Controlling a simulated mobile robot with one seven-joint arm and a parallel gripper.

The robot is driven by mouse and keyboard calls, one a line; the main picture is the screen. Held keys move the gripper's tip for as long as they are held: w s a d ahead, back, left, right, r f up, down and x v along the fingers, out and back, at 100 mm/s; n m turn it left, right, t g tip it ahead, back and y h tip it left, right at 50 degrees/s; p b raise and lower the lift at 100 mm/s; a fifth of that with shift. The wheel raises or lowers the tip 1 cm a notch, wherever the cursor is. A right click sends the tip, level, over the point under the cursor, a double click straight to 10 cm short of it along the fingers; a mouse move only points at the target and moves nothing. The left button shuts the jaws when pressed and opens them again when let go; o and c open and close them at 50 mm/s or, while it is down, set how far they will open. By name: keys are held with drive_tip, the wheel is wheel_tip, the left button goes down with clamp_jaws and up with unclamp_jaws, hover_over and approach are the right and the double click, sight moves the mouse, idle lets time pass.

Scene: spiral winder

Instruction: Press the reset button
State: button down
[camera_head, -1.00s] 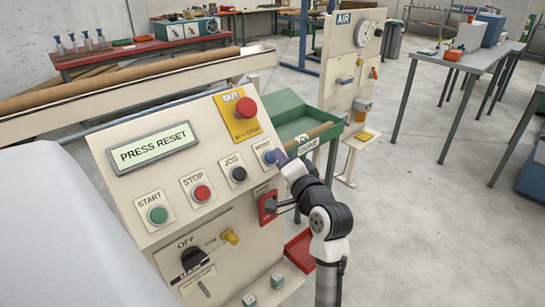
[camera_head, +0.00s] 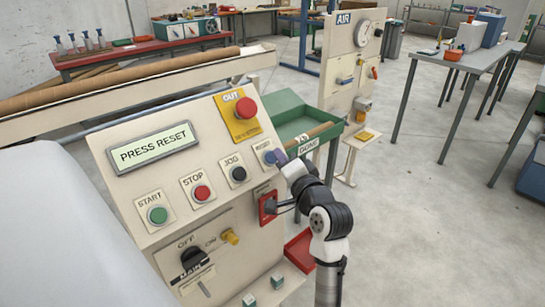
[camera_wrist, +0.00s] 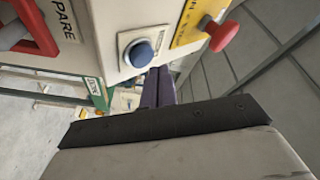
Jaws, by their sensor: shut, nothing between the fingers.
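The reset button (camera_head: 270,157) is a round blue button on a pale label plate, at the right end of the button row on the sloped cream panel (camera_head: 215,160). My gripper (camera_head: 281,157) is right beside it, and its purple fingers partly cover the view of the button's right side. In the wrist view, the blue reset button (camera_wrist: 140,55) shows in its metal ring. My shut, empty fingers (camera_wrist: 158,80) are just below and to the right of it. I cannot tell whether they touch the button.
A red emergency-stop button (camera_head: 246,107) on a yellow plate stands above the reset button. The black jog button (camera_head: 238,174) is to its left. A red-framed socket (camera_head: 267,208) sits below, and a green tray (camera_head: 300,128) stands to the right.

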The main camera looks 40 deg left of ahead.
drive_tip(key=shift+a+f, duration=0.3)
drive_tip(key=shift+a, duration=0.05)
drive_tip(key=shift+a+f, duration=0.3)
drive_tip(key=shift+a, duration=0.05)
idle(1.1)
drive_tip(key=shift+d+r, duration=0.1)
drive_tip(key=shift+d+r+p, duration=0.45)
drive_tip(key=shift+d+p, duration=0.05)
drive_tip(key=shift+d, duration=0.05)
drive_tip(key=d+r+p, duration=0.1)
drive_tip(key=d, duration=0.1)
drive_tip(key=d+r+p, duration=0.1)
drive_tip(key=d+r, duration=0.1)
drive_tip(key=shift+s+r+p, duration=0.1)
drive_tip(key=shift+s+p, duration=0.05)
drive_tip(key=shift+p, duration=0.15)
